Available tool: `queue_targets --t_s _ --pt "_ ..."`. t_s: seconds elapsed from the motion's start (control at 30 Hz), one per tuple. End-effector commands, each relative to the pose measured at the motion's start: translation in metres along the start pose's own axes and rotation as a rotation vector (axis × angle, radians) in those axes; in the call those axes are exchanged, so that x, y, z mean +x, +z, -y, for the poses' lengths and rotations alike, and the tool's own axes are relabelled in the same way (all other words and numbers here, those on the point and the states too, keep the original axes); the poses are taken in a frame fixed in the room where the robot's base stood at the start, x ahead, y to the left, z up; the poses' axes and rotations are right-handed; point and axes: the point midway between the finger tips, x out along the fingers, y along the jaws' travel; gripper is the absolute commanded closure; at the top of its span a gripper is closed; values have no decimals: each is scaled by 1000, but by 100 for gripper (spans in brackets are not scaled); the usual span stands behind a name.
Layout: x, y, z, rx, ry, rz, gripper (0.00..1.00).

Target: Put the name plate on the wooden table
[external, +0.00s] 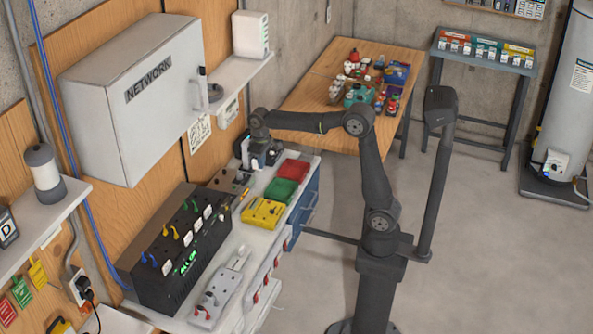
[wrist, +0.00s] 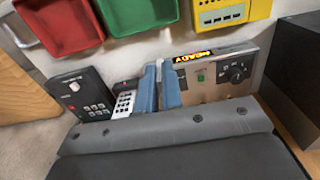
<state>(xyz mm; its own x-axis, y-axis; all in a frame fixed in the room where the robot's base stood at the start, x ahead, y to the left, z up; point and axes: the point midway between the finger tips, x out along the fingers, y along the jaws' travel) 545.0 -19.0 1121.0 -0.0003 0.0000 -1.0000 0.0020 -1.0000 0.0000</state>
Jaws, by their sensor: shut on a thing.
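My gripper (external: 257,160) is low over the back end of the white bench, below the wall cabinet. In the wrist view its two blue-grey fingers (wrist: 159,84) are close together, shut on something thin. The fingers mostly hide the held thing, so I cannot tell whether it is the name plate. I cannot make out a separate loose name plate elsewhere. The wooden table (external: 311,92) stands behind the bench, at the top middle of the external view, apart from my gripper.
Several bottles and boxes crowd the table's middle and right; its left part is bare. By the fingers are a keypad box (wrist: 82,93) and a lit silver panel (wrist: 222,72). Red (external: 293,168), green (external: 280,190) and yellow (external: 263,213) trays or boxes line the bench. The cabinet (external: 130,95) overhangs.

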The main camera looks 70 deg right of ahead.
Motion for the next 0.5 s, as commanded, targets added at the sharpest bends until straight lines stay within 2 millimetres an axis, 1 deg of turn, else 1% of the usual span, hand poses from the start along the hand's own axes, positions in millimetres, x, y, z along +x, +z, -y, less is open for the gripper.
queue_targets --t_s 0.03,0.13,0.2,0.3,0.37,0.43,0.5 --pt "0 11 -14 6 0 -1 100" --pt "3 32 -37 7 0 0 100" --pt "5 44 -49 6 0 -1 100" --pt "8 55 -58 4 0 0 100" --pt "12 57 -57 0 0 1 100" --pt "19 53 -49 -2 0 2 100" --pt "28 46 -35 -5 0 3 100"
